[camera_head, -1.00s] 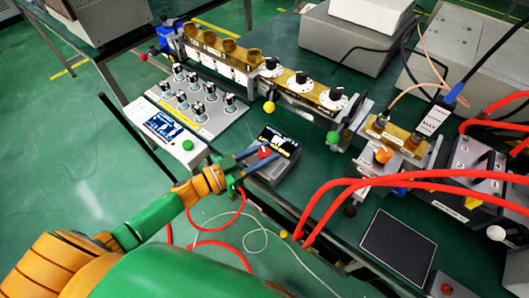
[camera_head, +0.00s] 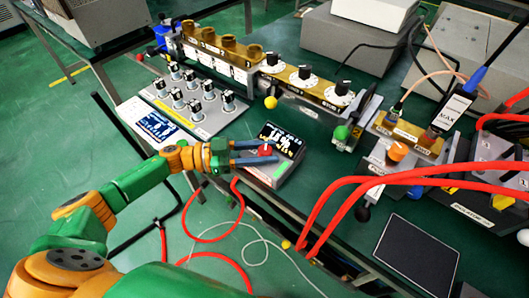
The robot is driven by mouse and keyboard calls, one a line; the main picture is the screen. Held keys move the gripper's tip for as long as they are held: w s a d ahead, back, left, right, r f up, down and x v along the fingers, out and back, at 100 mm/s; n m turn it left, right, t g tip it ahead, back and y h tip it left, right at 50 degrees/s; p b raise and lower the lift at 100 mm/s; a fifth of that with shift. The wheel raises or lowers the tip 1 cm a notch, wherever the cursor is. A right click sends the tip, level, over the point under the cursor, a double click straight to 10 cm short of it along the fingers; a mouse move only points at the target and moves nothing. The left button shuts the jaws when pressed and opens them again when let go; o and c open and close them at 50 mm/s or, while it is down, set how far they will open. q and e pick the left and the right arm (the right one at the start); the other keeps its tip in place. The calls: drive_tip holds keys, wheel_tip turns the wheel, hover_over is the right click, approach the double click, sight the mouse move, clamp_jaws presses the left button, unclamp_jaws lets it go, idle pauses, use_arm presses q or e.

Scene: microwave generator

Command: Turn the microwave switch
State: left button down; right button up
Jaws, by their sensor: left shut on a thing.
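The small grey box (camera_head: 287,168) with a lit display (camera_head: 281,138) sits near the left front edge of the green table. A red switch knob (camera_head: 265,149) is on its front part. My left gripper (camera_head: 263,153) reaches in from the left. Its two blue-grey fingers lie on either side of the red knob and are shut on it. The fingers hide part of the knob and the box. My right gripper is not in view.
A grey panel with several knobs (camera_head: 195,105) and a small screen (camera_head: 158,126) stands to the left. A brass-topped rail with white dials (camera_head: 300,77) runs behind. Red cables (camera_head: 400,178) arch at the right. A dark flat pad (camera_head: 416,252) lies at the front right.

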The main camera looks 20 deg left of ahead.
sight(258, 153)
use_arm(q)
drive_tip(key=shift+c, duration=2.3)
unclamp_jaws()
drive_tip(key=b+v, duration=0.1)
drive_tip(key=v, duration=0.5)
drive_tip(key=shift+s+a+f+b, duration=0.1)
drive_tip(key=shift+a+b, duration=0.25)
drive_tip(key=shift+b, duration=0.05)
drive_tip(key=shift+a, duration=0.1)
drive_tip(key=shift+s, duration=0.1)
